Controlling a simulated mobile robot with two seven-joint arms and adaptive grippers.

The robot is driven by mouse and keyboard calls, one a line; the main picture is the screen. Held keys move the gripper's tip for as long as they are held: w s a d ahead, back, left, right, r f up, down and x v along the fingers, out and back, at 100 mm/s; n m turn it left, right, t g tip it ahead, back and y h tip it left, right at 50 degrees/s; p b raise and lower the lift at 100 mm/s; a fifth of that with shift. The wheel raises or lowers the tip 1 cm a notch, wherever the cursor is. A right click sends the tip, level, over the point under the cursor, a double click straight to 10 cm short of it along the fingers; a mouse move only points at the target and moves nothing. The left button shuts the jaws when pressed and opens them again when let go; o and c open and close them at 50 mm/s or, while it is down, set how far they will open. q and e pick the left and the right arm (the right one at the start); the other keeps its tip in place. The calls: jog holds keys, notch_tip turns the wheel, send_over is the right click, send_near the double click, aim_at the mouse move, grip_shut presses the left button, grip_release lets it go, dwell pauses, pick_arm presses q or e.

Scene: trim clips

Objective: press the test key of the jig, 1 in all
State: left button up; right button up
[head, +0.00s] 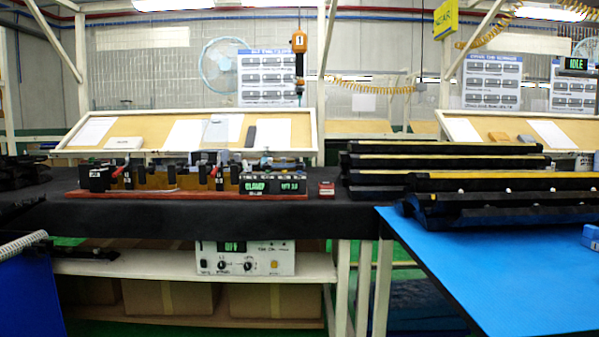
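The jig (190,195) stands on the black-covered bench at left centre. It has a long reddish base, black clamp-like posts and yellowish parts between them. A black box (98,179) is at its left end. A black display panel (276,187) with green lettering is at its right end; the left word seems to read CLAMP. Small coloured parts sit along its top, too small to tell apart. I cannot tell which part is the test key. Neither of my grippers shows in the head view.
A small dark red box (326,188) sits right of the jig. Long black trim pieces (445,160) lie stacked at right, partly above a blue table (480,270). A white power unit (246,260) stands on the shelf below. Slanted boards stand behind. The bench front is clear.

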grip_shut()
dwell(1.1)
